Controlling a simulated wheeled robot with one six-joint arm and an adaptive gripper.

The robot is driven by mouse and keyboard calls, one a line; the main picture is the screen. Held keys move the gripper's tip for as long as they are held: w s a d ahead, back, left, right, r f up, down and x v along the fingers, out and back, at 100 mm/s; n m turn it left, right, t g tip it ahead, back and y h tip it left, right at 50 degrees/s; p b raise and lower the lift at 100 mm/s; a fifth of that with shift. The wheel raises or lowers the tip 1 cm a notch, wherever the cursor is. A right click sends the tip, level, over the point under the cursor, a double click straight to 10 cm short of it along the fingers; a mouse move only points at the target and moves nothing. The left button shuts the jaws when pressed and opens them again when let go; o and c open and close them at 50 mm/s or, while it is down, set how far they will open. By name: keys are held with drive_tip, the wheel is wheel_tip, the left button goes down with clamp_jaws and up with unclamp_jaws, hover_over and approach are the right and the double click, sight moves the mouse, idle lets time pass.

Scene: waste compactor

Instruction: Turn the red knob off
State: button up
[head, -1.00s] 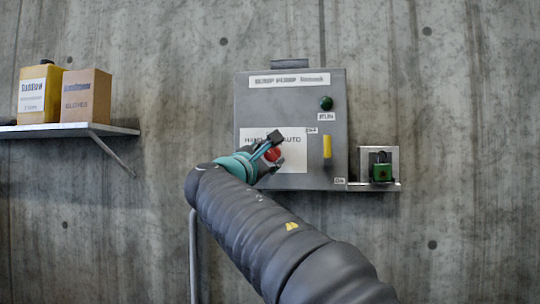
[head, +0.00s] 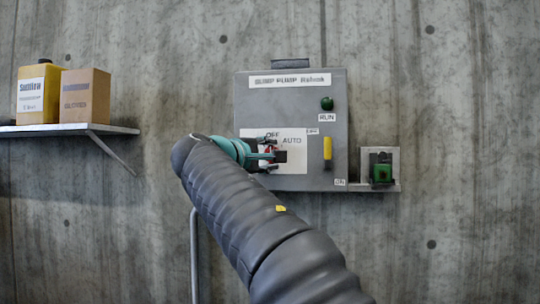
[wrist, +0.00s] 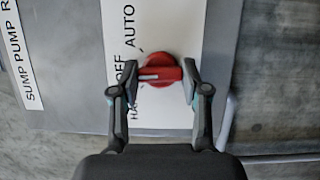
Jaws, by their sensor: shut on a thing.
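The red knob (wrist: 159,73) sits on a white label plate (wrist: 150,25) marked HAND, OFF and AUTO. In the wrist view the white line on its handle points left, toward the word OFF. My gripper (wrist: 160,72) is shut on the knob, with one finger at each end of the handle. In the head view my gripper (head: 275,156) is at the plate on the grey panel box (head: 250,100), and it mostly hides the knob.
A green RUN light (head: 327,103) and a yellow lever (head: 327,148) are on the panel's right side. A green padlock-like part (head: 381,172) sits on a bracket to the right. A wall shelf (head: 60,130) holds a yellow container (head: 40,95) and a cardboard box (head: 85,97).

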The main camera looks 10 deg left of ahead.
drive_tip(key=shift+m, duration=0.3)
drive_tip(key=o, duration=1.1)
drive_tip(key=shift+o, duration=0.2)
drive_tip(key=v, duration=1.2)
